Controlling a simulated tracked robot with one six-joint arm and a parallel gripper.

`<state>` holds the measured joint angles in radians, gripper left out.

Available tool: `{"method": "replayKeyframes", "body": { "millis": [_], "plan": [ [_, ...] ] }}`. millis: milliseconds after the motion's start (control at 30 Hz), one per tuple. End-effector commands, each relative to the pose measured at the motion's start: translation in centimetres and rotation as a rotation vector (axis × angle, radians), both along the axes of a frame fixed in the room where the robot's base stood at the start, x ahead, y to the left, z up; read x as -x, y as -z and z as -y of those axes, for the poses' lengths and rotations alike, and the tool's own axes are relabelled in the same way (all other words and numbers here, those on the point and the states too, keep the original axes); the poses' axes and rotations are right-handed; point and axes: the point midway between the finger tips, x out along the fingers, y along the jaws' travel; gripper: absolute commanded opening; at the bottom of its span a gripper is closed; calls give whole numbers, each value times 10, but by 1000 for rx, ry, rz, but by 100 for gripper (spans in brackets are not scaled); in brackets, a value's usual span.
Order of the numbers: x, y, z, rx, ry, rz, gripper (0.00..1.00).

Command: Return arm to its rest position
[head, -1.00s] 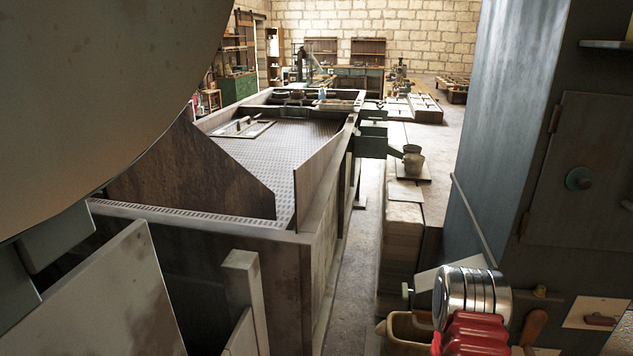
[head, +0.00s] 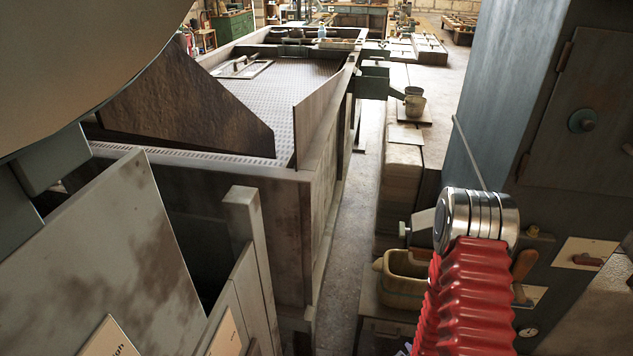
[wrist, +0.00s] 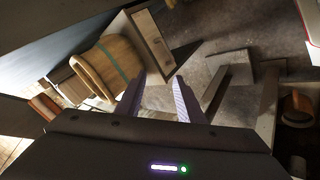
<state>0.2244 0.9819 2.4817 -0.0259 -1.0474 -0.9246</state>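My gripper (wrist: 160,82) shows in the wrist view, its two fingers apart with a gap of bare background between them. It appears empty. In the head view my arm shows at the lower right as a red ribbed sleeve topped by a silver joint. The gripper itself cannot be made out in the head view. No belt or engine part is seen in my grasp.
A big metal bin (head: 230,165) with a perforated floor stands left of a narrow aisle (head: 347,270). A dark blue-grey cabinet (head: 565,135) rises close on the right. A tan tub (head: 404,290) sits beside my arm. A round wooden vessel (wrist: 106,66) shows in the wrist view.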

Motion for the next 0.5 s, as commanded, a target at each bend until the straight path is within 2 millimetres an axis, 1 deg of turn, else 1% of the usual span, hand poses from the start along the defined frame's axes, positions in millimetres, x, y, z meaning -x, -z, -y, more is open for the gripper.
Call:
{"method": "replayKeyframes", "body": {
  "millis": [167,267,367,500],
  "plan": [
    [8,-5,-4,-96,89,-115,34],
    [13,-11,-7,-144,142,-176,34],
    [19,-21,-10,-186,197,-234,34],
    [26,-39,-14,-238,275,-309,34]
  ]
}}
